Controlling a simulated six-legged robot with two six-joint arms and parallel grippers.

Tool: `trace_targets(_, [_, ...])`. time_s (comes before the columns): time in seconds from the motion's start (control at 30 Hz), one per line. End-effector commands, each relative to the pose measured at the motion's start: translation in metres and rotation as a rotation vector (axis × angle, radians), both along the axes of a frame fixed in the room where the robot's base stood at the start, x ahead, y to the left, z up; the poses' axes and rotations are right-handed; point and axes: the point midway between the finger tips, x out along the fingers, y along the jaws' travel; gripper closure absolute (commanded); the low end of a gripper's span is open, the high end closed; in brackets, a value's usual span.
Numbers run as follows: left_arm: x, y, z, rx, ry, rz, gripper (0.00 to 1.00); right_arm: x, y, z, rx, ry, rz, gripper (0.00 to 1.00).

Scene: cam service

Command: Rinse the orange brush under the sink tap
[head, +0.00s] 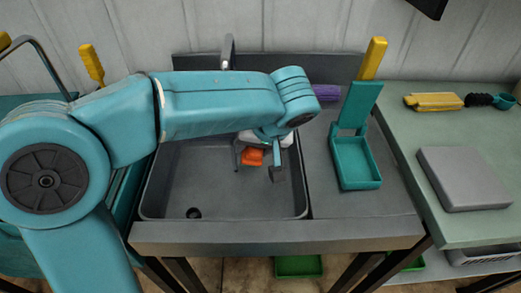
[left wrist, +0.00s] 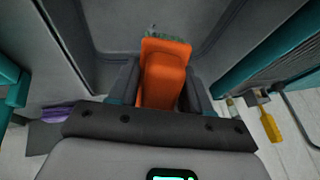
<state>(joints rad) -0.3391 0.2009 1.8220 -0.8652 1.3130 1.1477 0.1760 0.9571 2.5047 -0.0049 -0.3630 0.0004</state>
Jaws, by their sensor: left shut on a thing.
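The orange brush (head: 252,157) is held over the sink basin (head: 240,196) by my left gripper (head: 260,166). In the left wrist view the orange brush (left wrist: 164,72) sits between the two dark fingers of my left gripper (left wrist: 158,88), which is shut on it. Its far end shows a greenish part, too small to make out. The tap (head: 228,50) rises behind the sink, with its lower part hidden by my left arm. I cannot tell whether water runs. My right gripper is not in view.
A teal tray holder (head: 355,162) stands on the counter right of the sink. A purple object (head: 326,93) lies behind it. A green table at right holds a grey block (head: 464,178) and a yellow tool (head: 434,101). A dark drain (head: 194,213) shows in the basin.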

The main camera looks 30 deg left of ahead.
Motion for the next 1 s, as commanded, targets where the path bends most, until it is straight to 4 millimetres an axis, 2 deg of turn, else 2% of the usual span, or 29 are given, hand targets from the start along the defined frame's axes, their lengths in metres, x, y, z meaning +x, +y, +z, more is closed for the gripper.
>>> trace_targets(0.53, [0.025,0.058,-0.012,0.001,0.002,0.003,0.76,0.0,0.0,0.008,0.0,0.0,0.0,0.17])
trace_targets(0.7, [0.033,0.074,-0.016,0.0,0.0,0.002,0.76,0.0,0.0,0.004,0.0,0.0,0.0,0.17])
trace_targets(1.0, [0.041,0.09,-0.02,0.0,0.0,0.0,0.76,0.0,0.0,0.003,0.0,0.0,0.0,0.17])
